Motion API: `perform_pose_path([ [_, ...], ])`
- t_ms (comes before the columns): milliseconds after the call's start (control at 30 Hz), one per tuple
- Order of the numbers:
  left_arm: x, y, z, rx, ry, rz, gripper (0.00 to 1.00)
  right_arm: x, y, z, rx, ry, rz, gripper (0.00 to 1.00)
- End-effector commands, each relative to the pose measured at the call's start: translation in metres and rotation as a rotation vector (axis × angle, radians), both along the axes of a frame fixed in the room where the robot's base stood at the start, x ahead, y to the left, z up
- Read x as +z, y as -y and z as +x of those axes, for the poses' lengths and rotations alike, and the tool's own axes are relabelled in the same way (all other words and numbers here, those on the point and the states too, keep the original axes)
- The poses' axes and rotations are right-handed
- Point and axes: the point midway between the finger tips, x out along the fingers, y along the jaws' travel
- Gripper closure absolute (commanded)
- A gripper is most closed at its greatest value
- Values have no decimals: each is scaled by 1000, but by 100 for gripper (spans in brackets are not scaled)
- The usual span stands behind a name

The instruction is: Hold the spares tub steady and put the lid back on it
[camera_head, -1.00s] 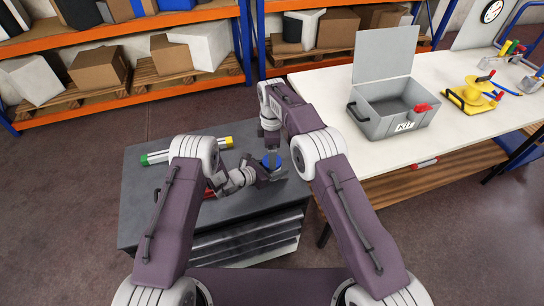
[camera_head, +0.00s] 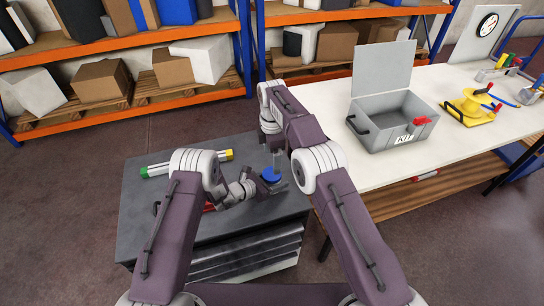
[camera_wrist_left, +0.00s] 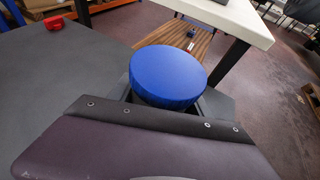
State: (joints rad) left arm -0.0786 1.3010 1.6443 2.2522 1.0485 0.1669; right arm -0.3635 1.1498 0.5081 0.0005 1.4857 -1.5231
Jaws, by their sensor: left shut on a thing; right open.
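The spares tub stands on the grey cabinet top and is mostly hidden by my left gripper and the lid. The round blue lid (camera_head: 270,175) lies over the tub's top. In the left wrist view the lid (camera_wrist_left: 168,75) looks about level, but its seam with the tub is hidden. My left gripper (camera_head: 262,186) is shut on the tub from the left, its dark fingers (camera_wrist_left: 215,104) showing beside and below the lid.
The grey cabinet (camera_head: 140,215) also carries a pale tube with green and yellow ends (camera_head: 187,163) and a red item (camera_wrist_left: 54,22). A white table (camera_head: 375,175) to the right holds a grey KIT box (camera_head: 385,136) and a yellow tool (camera_head: 470,107).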

Motion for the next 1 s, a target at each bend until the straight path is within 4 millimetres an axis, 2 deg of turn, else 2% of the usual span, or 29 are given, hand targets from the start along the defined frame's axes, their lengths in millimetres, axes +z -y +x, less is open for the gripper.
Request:
perform_pose_path([
  [400, 0, 0, 0, 0, 1, -1, 100, -64, 0, -1, -1, -2, -1, 20],
  [567, 0, 0, 0, 0, 1, -1, 100, -74, 0, 0, -2, 0, 0, 20],
  [833, 0, 0, 0, 0, 1, -1, 100, -76, 0, 0, -2, 0, 0, 20],
  [867, 0, 0, 0, 0, 1, -1, 100, -76, 0, 0, -2, 0, 0, 23],
  [1000, 0, 0, 0, 0, 1, -1, 100, -76, 0, 0, -2, 0, 0, 62],
])
